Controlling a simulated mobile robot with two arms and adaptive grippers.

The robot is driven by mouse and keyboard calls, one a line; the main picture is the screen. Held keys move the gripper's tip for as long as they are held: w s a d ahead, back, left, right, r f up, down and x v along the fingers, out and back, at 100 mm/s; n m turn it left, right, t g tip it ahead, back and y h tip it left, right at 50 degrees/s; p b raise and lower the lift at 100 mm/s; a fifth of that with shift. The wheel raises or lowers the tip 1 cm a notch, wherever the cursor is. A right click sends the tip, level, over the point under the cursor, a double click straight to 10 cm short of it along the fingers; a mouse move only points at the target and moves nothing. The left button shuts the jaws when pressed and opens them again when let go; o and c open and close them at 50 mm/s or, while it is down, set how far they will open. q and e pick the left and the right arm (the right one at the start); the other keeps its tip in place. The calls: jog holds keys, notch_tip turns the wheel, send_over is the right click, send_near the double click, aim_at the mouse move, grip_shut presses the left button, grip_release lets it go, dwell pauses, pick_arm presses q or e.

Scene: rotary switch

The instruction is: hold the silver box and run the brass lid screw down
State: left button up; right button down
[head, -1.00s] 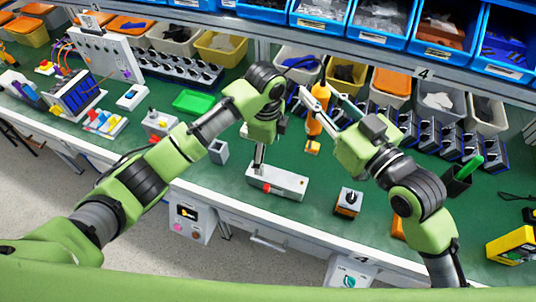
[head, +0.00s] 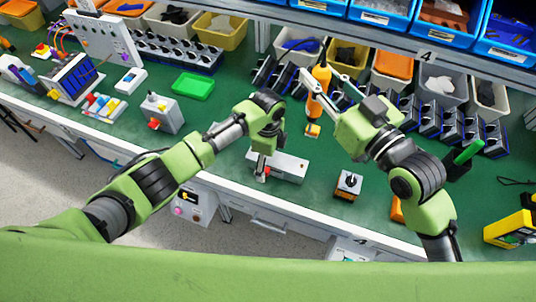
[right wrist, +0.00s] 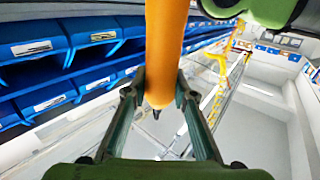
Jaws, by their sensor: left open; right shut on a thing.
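The silver box (head: 289,166) lies on the green bench in the middle of the head view. A small dark-brass spot near its right end may be the lid screw; it is too small to be sure. My left gripper (head: 262,172) is open at the box's left end, fingers pointing down, beside a red part. I cannot tell whether it touches the box. My right gripper (head: 312,84) is shut on an orange driver (head: 321,75), behind and above the box's right side. The right wrist view shows the driver (right wrist: 166,50) between both fingers (right wrist: 160,85).
A switch box (head: 348,185) stands right of the silver box. A green tray (head: 194,87) and a grey box with a red part (head: 161,113) are at left. Several bins and dark holders line the back.

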pick_arm(q)
jog(key=shift+f, duration=0.1)
jog(key=c, duration=1.7)
